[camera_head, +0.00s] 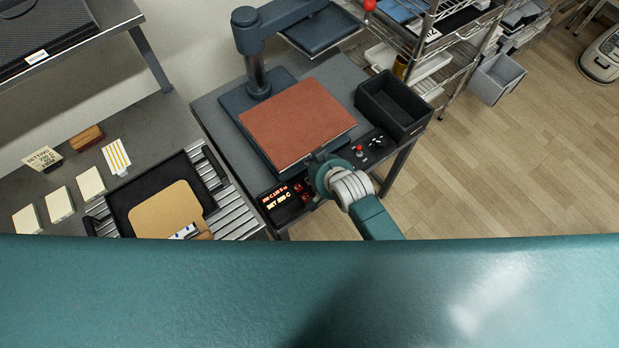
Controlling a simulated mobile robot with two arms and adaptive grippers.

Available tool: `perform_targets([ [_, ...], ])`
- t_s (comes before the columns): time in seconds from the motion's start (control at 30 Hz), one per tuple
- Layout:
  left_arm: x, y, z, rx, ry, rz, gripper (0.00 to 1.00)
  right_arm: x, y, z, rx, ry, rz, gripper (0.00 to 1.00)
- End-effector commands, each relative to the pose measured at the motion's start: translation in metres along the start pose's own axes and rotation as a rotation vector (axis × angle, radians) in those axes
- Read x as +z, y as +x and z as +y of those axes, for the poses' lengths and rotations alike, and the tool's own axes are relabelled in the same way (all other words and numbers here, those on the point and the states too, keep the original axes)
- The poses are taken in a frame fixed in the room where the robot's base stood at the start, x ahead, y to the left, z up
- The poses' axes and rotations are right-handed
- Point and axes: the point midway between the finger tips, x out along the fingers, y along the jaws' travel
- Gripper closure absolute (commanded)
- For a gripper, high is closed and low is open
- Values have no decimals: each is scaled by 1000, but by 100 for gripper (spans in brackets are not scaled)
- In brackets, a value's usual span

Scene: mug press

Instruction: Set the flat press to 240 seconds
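The flat press (258,83) stands on a grey table, with a red-brown pad (298,122) on its lower plate and its upper plate (318,30) swung aside at the back. Its control box (283,201) is at the table's front edge, with a lit display and small red buttons (301,190). The display has a red upper line and a pale lower line that seems to start with "SET"; the digits are too small to read surely. My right gripper (317,178) is just right of the buttons, seen from above. Its fingertips and any contact are hidden. My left gripper is out of view.
A black bin (393,105) and a small panel with a red knob (360,149) are on the press table's right. The left bench holds a black tray with a tan board (166,211), white blocks (59,204) and cards.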

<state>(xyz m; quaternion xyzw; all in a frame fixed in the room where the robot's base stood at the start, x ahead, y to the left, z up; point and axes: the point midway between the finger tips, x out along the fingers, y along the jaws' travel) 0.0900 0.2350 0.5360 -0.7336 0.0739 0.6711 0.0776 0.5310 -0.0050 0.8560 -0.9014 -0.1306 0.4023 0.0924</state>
Motion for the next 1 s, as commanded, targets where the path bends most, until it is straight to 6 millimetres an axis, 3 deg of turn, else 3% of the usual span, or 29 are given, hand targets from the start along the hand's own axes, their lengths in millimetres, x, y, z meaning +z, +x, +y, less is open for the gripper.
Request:
perform_targets([
  [0.57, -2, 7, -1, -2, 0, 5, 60, 4, 8, 1, -4, 0, 5, 100],
  [1.0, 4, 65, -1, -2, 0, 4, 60, 41, 47, 16, -4, 0, 5, 100],
])
